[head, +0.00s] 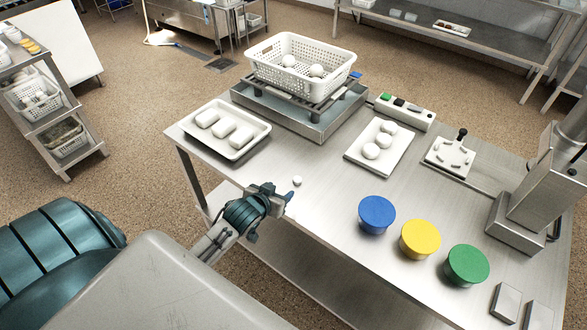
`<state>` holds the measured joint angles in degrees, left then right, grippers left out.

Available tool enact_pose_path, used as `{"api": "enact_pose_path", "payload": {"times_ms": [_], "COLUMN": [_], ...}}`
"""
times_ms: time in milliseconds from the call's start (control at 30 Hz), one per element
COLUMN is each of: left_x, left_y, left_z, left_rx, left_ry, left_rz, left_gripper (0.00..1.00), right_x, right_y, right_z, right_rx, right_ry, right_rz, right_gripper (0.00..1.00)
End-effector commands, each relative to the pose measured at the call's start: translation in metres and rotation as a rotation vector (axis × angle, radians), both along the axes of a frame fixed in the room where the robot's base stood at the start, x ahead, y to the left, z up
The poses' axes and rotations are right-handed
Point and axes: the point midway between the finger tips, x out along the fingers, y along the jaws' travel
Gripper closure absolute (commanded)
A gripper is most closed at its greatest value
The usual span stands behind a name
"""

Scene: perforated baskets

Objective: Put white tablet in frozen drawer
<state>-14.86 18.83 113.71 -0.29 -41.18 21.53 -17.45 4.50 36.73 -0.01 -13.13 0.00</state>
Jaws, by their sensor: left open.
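A small white round piece (297,181), possibly the white tablet, lies on the steel table (320,220) near its left front edge. My left gripper (287,194) is open and empty, just beside the piece on its near side. I cannot tell whether a fingertip touches it. White blocks (224,127) lie in a white tray (218,143) at the table's left. No drawer marked as frozen can be made out. My right gripper is not in view.
A white perforated basket (302,64) with white balls stands on a steel stand at the back. A white board (379,146) holds white balls. Blue (377,213), yellow (420,238) and green (467,264) round containers stand front right. A grey machine (545,190) stands at the right.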

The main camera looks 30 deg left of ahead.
Motion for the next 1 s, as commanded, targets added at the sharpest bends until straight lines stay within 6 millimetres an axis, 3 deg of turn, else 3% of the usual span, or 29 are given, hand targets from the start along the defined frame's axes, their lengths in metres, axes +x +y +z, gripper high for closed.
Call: {"api": "enact_pose_path", "payload": {"times_ms": [33,100,533,767,1000], "left_x": [0.003,0.005,0.046,0.057,0.083], "left_y": [-0.001,-0.002,0.002,0.003,0.003], "left_z": [0.01,0.008,-0.024,-0.03,-0.044], "left_rx": [-0.004,-0.008,-0.01,-0.01,-0.011], "left_ry": [0.02,0.039,0.056,0.055,0.056], "left_rz": [0.003,0.004,0.004,0.004,0.004], "left_gripper": [0.46,0.46,0.46,0.46,0.46], "right_x": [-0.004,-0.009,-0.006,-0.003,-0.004], "right_y": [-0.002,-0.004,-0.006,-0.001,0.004], "right_z": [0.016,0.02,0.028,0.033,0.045], "right_rx": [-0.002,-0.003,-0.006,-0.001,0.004], "right_ry": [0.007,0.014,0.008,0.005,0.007], "right_rz": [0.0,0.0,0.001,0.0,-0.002], "right_gripper": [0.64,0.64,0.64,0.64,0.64]}}
